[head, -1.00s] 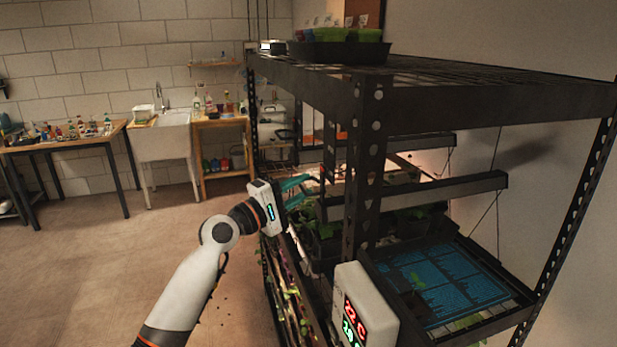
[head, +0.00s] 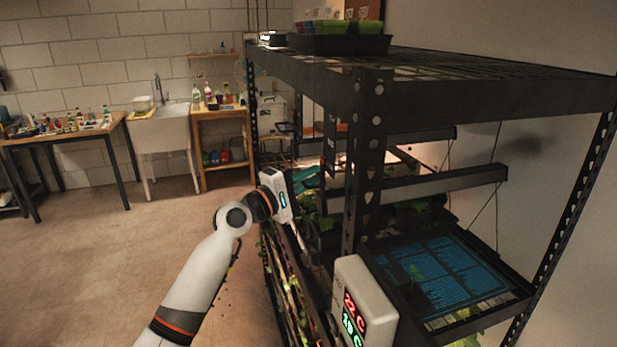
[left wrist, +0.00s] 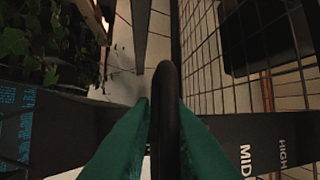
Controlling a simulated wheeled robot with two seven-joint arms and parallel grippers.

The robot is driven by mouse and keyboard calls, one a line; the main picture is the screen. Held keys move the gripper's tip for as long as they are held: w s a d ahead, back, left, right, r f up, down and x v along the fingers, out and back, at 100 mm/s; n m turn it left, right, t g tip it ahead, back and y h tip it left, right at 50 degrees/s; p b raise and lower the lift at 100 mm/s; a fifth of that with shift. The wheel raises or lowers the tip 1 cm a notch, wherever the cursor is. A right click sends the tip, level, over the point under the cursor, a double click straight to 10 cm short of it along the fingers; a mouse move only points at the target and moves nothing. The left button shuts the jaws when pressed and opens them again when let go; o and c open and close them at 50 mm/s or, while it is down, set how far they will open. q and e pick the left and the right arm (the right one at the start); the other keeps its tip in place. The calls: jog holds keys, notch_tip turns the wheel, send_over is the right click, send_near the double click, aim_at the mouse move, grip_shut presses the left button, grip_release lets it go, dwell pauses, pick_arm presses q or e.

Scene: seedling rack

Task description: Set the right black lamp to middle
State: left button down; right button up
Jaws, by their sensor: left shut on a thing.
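Two black bar lamps hang inside the metal rack in the head view, a nearer one (head: 440,184) over the blue-topped tray and a farther one (head: 415,137). My left gripper (head: 308,180) is at the rack's left side, its teal fingers partly hidden by its white body and the rack. In the left wrist view, the teal fingers (left wrist: 165,112) are shut on a dark rounded handle (left wrist: 166,85). A dark panel (left wrist: 225,140) beside it bears the words "MID…" and "HIGH". Which lamp the handle belongs to cannot be told. My right gripper is not in view.
A front rack post (head: 366,170) and a white display box (head: 362,300) with red and green digits stand right of my left arm. Leafy plants (left wrist: 35,40) are close in the left wrist view. The floor (head: 130,260) at the left is clear.

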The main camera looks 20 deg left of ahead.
pick_arm(q)
notch_tip(320, 180, up, 6)
jog(key=p, duration=0.3)
jog(key=shift+a+f+p, duration=0.1)
jog(key=shift+f+p, duration=0.15)
jog(key=shift+p, duration=0.05)
jog(key=c, duration=1.6)
grip_release()
jog(key=shift+o, duration=0.2)
jog(key=shift+f, duration=0.1)
jog(key=b+v, duration=0.5)
jog(key=v, duration=0.7)
